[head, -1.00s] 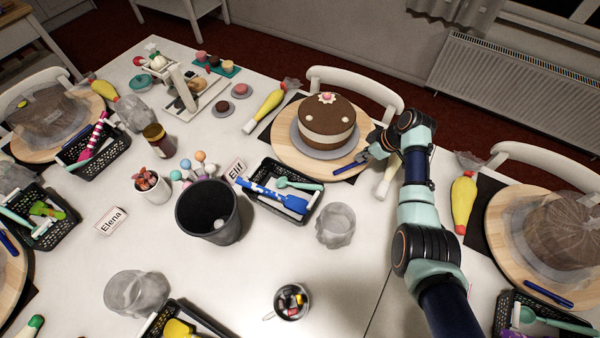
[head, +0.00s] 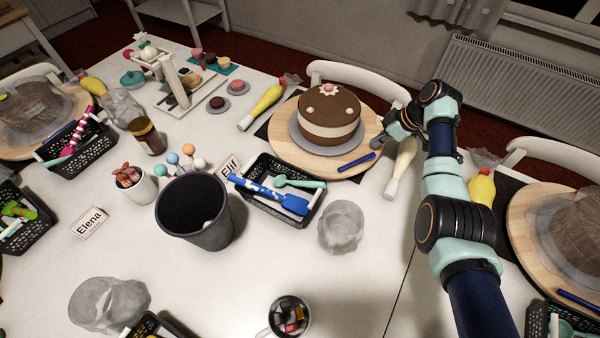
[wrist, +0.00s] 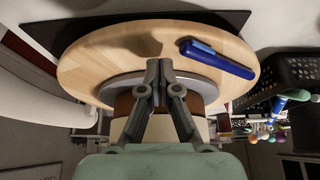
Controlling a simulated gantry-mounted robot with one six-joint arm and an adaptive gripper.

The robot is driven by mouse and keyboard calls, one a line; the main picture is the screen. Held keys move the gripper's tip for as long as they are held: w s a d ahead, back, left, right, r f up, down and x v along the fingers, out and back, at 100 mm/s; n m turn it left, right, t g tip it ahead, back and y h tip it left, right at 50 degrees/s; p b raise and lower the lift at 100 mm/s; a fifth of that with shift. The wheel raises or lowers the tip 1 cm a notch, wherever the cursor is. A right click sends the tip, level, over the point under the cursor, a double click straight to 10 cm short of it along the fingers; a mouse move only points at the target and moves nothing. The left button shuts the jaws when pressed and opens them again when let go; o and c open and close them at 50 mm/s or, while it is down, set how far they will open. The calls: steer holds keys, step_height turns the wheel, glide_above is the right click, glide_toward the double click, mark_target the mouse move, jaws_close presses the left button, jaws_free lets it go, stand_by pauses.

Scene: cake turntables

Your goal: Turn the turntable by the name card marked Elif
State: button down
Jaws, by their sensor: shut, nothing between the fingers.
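The Elif name card (head: 230,165) stands behind the black basket, left of a round wooden turntable (head: 287,150). The turntable carries a brown-and-cream cake (head: 331,118) on a grey board, and a blue pen (head: 357,162) lies near its front right rim. My gripper (head: 392,130) is at the turntable's right edge, beside the cake. In the wrist view its fingers (wrist: 158,65) are shut and empty, overlapping the turntable (wrist: 95,65) and cake board. The blue pen (wrist: 217,59) is right of them. I cannot tell whether the fingertips touch the rim.
A cream-and-yellow piping bag (head: 400,170) lies right of the turntable, near my arm. A black basket (head: 275,200) with a blue spatula is front left. A white chair (head: 380,78) is behind.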

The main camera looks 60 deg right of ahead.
steer(key=shift+d+f+b, duration=0.25)
steer(key=shift+d+b, duration=0.25)
steer(key=shift+b, duration=0.5)
steer(key=shift+s+d+r, duration=0.1)
steer(key=shift+r, duration=0.2)
step_height(320, 180, up, 3)
steer(key=p, duration=0.3)
steer(key=shift+r, duration=0.1)
steer(key=shift+f, duration=0.2)
